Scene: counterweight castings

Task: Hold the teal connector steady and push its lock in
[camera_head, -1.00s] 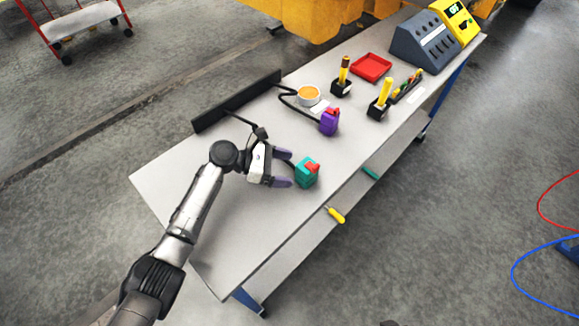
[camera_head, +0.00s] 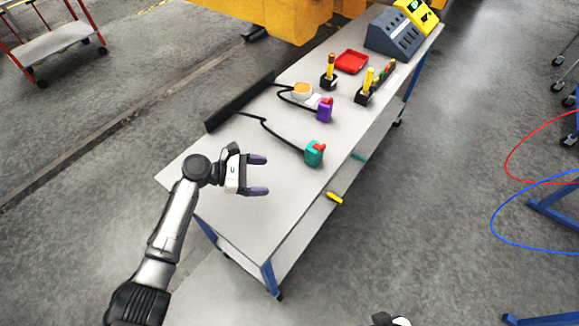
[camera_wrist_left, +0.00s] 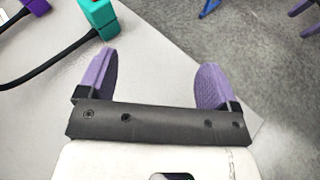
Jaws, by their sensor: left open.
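The teal connector (camera_head: 312,157) stands on the table with its red lock (camera_head: 319,147) on top and a black cable running to it. I cannot tell how far in the lock sits. My left gripper (camera_head: 262,174) is open and empty over the table, to the left of the teal connector and apart from it. In the left wrist view the teal connector (camera_wrist_left: 97,17) shows at the top edge, beyond the spread purple fingers (camera_wrist_left: 155,80) and left of the gap between them; its top is cut off.
A purple connector (camera_head: 324,112) with a red lock stands farther back on the table (camera_head: 225,215). A black rail (camera_head: 240,103) runs along the left edge. An orange-topped round thing (camera_head: 302,88), a red tray (camera_head: 352,61) and yellow-handled tools (camera_head: 369,80) lie beyond. The near end is clear.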

